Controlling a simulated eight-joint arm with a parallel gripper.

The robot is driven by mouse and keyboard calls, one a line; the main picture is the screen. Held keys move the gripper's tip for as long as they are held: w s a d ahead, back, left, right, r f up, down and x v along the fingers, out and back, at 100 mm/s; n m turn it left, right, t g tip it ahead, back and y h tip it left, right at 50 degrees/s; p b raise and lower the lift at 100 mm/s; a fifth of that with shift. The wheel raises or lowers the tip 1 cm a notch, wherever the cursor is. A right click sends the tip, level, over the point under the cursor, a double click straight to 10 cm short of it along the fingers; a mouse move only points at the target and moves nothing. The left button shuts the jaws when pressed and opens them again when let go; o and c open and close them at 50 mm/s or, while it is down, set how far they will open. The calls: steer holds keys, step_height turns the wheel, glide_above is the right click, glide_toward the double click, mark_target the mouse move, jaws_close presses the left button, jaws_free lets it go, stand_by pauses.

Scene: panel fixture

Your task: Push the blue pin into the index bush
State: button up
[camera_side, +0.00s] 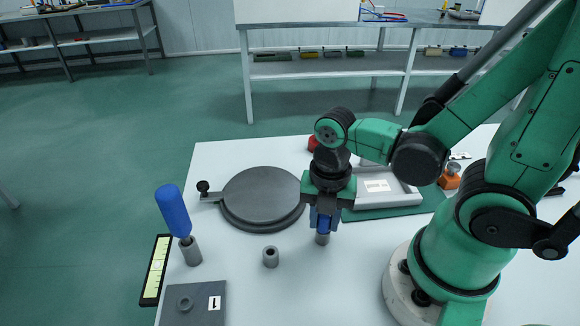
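My gripper (323,222) points straight down over the white table, right of the round grey disc. Its fingers are closed around a small blue pin (323,226), mostly hidden between them. A short grey cylinder (322,239) shows directly under the blue part; I cannot tell whether it is the pin's lower end or a bush around it. A grey bush with a dark hole (270,257) stands upright to the left, apart from the gripper. Another round bush (185,303) sits on a grey plate labelled 1 (209,316). Which one is the index bush is not marked.
A tilted blue handle (173,210) stands in a grey holder (191,251) at the left. The grey disc (262,197) with a knobbed arm lies behind. A grey tray (392,190) on a green mat is behind right. The table front centre is clear.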

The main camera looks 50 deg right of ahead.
steer(key=o, duration=0.4)
steer(key=shift+r, duration=0.15)
